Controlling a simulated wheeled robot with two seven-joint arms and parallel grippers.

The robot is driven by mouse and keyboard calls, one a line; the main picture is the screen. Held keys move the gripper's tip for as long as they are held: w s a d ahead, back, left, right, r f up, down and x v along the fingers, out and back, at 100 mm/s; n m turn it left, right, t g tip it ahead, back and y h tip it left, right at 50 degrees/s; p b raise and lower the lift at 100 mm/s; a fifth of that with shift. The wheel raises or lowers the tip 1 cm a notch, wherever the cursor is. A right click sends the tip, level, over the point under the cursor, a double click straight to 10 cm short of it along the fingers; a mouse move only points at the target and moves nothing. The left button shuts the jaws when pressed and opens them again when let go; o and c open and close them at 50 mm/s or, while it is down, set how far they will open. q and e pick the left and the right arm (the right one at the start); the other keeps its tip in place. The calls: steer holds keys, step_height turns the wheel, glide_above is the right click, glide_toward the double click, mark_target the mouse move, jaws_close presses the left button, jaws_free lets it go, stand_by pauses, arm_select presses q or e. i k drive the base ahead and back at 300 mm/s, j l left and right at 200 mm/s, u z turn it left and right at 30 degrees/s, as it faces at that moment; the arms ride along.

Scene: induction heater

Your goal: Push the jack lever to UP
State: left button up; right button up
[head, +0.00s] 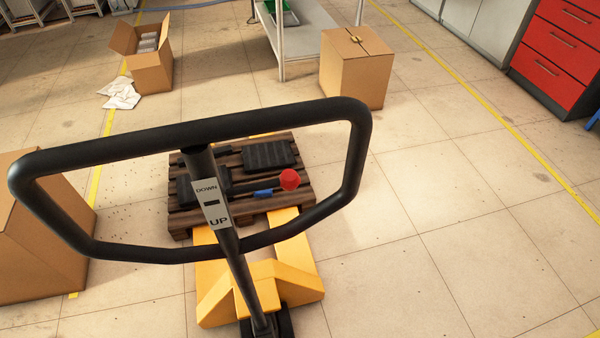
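The jack's black loop handle (255,112) fills the middle and left of the head view. Its stem carries a grey label plate (213,205) with DOWN at the top, a dark bar in the middle and UP at the bottom. The jack lever (290,180) has a red ball knob on a thin dark rod, which sticks out to the right of the stem. In the picture the rod meets the stem about level with the word DOWN, above UP. The rod's pivot is hard to make out. Neither of my grippers shows in this view.
The yellow pallet jack body (285,275) stands under a wooden pallet (180,222) with dark parts and a small blue piece on it. Cardboard boxes stand at the left (40,235), the back left (150,72) and behind the pallet (352,70). Floor at right is clear.

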mark_target(289, 179)
steer(key=l+u, duration=0.15)
steer(key=u, duration=0.35)
steer(key=l+u, duration=0.15)
steer(key=u, duration=0.35)
steer(key=l+u, duration=0.2)
steer(key=l, duration=0.15)
steer(key=k+l+u, duration=0.15)
steer(key=l, duration=0.2)
steer(key=k+l+u, duration=0.2)
steer(key=l, duration=0.15)
steer(key=l+u, duration=0.15)
steer(key=l, duration=0.15)
steer(key=k+l, duration=0.15)
steer(key=l, duration=0.15)
steer(key=k+l, duration=0.1)
steer(key=l, duration=0.2)
steer(key=k+l, duration=0.15)
steer(key=l, duration=0.15)
steer(key=u, duration=0.05)
